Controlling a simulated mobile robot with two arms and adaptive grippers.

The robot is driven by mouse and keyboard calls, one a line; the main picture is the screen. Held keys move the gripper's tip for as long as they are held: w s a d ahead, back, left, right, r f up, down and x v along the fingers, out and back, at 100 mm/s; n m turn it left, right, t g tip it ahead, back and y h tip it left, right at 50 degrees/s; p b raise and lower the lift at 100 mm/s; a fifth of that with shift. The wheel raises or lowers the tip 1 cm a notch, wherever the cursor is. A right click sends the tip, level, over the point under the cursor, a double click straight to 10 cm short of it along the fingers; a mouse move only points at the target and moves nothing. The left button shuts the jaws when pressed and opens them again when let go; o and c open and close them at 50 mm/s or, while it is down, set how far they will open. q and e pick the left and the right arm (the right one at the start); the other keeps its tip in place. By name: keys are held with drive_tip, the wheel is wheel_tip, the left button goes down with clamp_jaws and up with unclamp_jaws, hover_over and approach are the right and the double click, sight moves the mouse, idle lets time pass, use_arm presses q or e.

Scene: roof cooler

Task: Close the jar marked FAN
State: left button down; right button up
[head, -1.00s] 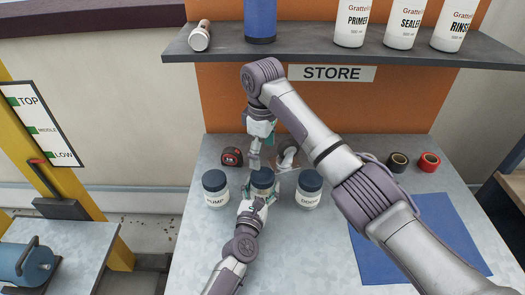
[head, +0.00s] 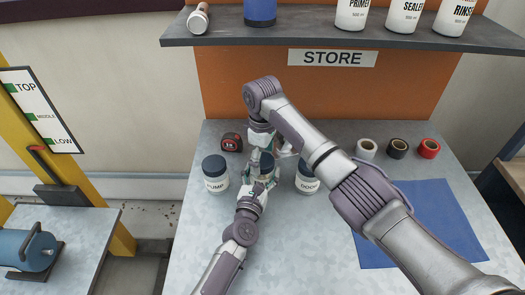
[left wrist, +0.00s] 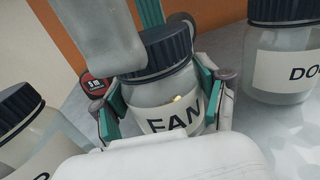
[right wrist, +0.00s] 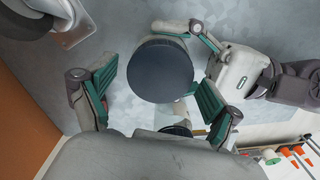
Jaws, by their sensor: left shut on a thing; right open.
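The FAN jar (left wrist: 165,105) is clear with a white label and stands upright on the table. Its dark blue ribbed lid (right wrist: 160,70) is on its mouth; how tightly it sits I cannot tell. My left gripper (head: 262,180) is shut around the jar's body, and its fingers flank the label in the left wrist view. My right gripper (right wrist: 155,92) is open above the jar, pointing down, with a finger on either side of the lid and a gap at the left finger. In the head view the jar is partly hidden by both grippers.
The PUMP jar (head: 215,178) stands close on the left and the DOOR jar (head: 307,178) close on the right, both lidded. A red tape measure (head: 231,142) and tape rolls (head: 397,148) lie behind. A blue mat (head: 420,225) lies at right. A shelf (head: 330,38) overhangs the back.

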drive_tip(key=shift+c, duration=0.2)
drive_tip(key=c, duration=1.2)
drive_tip(key=m, duration=0.5)
drive_tip(key=o, duration=1.4)
wheel_tip(320, 180, up, 12)
drive_tip(key=shift+f, duration=0.1)
